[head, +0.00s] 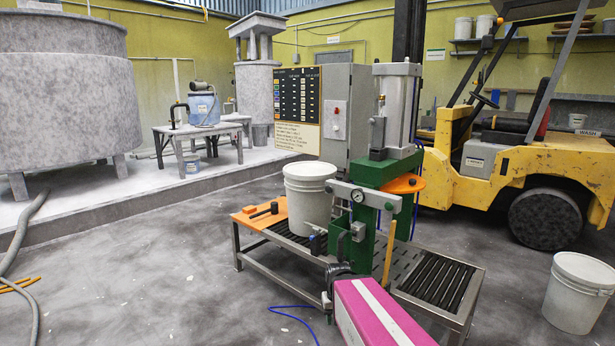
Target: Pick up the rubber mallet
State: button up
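My gripper (338,275) is low in the middle, at the dark end of my pink arm, in front of the bench and to the right of the mallet-shaped tool. It is apart from that tool. Its fingers are too unclear to read.
A white lidded pail (309,200) stands on the bench between the tool and the green press (386,178). Another pail (578,293) is on the floor at right. A yellow forklift (520,160) is behind. A blue hose (295,316) lies on open floor at front left.

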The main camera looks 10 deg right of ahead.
aim_at(274, 209)
jog(key=i+j+z, duration=0.1)
jog(key=j, duration=0.15)
jog(key=i+j+z, duration=0.1)
jog(key=i+j, duration=0.5)
jog(key=i+j+z, duration=0.1)
jog(key=i+j, duration=1.1)
jog(key=j, duration=0.15)
jog(key=i+j+z, duration=0.15)
jog(key=i+j, duration=0.45)
jog(key=j, duration=0.05)
